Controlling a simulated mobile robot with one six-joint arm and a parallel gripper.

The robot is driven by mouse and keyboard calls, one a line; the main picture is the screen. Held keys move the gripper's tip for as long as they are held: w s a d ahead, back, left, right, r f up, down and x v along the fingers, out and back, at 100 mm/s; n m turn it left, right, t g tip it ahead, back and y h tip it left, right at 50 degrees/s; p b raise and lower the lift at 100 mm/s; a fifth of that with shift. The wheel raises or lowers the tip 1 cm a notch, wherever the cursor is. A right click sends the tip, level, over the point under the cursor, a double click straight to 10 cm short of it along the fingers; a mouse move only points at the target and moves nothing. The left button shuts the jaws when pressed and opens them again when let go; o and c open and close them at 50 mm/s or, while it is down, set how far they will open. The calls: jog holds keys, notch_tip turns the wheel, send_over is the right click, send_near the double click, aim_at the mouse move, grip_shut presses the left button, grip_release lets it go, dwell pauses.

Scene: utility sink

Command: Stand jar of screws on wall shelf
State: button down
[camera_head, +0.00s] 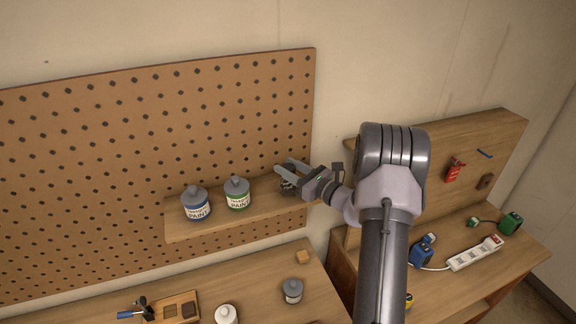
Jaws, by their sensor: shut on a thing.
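The wall shelf (255,212) is a wooden board fixed in front of the lower pegboard. My gripper (284,177) is over the right part of the shelf, its fingers pointing left. It is shut on a small dark thing, apparently the jar of screws (288,188), which is mostly hidden by the fingers. The jar seems close to the shelf top; I cannot tell whether it touches.
The pegboard (130,150) rises behind the shelf. A second bench at right holds a power strip (475,254).

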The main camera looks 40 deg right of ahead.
jog(key=shift+d+f, duration=0.15)
jog(key=shift+f, duration=0.05)
jog(key=c, duration=0.9)
grip_release()
jog(key=shift+f, duration=0.15)
